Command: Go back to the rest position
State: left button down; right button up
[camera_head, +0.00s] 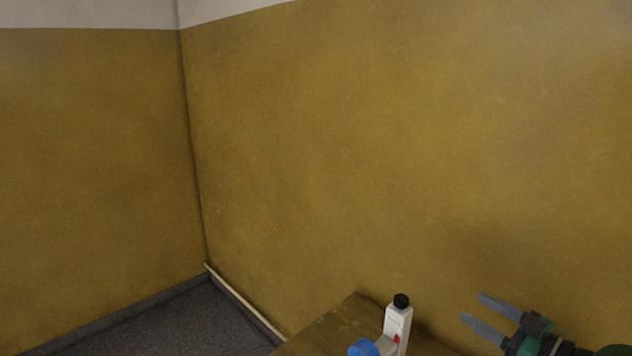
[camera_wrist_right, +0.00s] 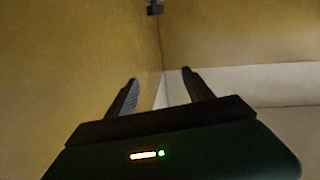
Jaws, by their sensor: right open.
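My right gripper (camera_head: 484,316) is at the lower right of the head view, with its two grey fingers apart and nothing between them. It is to the right of a white bottle-like item with a black cap and does not touch it in the picture. In the right wrist view the fingers of the right gripper (camera_wrist_right: 160,88) are also spread, with only wall behind them. My left gripper is not in either view.
A wooden table top (camera_head: 335,325) shows at the bottom of the head view. On it stand the white item with a black cap (camera_head: 396,322) and a blue round thing (camera_head: 363,348), partly cut off. Yellow walls (camera_head: 400,150) meet in a corner; grey floor (camera_head: 190,325) is clear at the left.

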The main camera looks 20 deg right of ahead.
jog(key=w+a+f+m+h, duration=0.1)
jog(key=w+a+m+h, duration=0.4)
jog(key=w, duration=0.4)
jog(key=s+a+f+g+h, duration=0.1)
jog(key=a+f+g+h, duration=0.25)
jog(key=a+f, duration=0.3)
jog(key=s+a+f+g+y, duration=0.1)
jog(key=s+a+f+g, duration=0.45)
jog(key=s+a, duration=0.5)
jog(key=s+a+f+g+y, duration=0.1)
jog(key=s+a+f+g, duration=0.5)
jog(key=s+a, duration=0.45)
pick_arm(q)
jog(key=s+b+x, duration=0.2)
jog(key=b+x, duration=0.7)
jog(key=b, duration=0.1)
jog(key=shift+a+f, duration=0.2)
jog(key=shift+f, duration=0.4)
pick_arm(e)
notch_tip(320, 180, down, 11)
jog(key=s, duration=0.1)
jog(key=shift+d+f+t, duration=0.2)
jog(key=shift+d+t, duration=0.05)
jog(key=shift+t, duration=0.05)
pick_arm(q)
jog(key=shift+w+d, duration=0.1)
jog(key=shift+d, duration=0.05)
pick_arm(e)
jog(key=shift+w+d+f, duration=0.1)
jog(key=shift+d, duration=0.05)
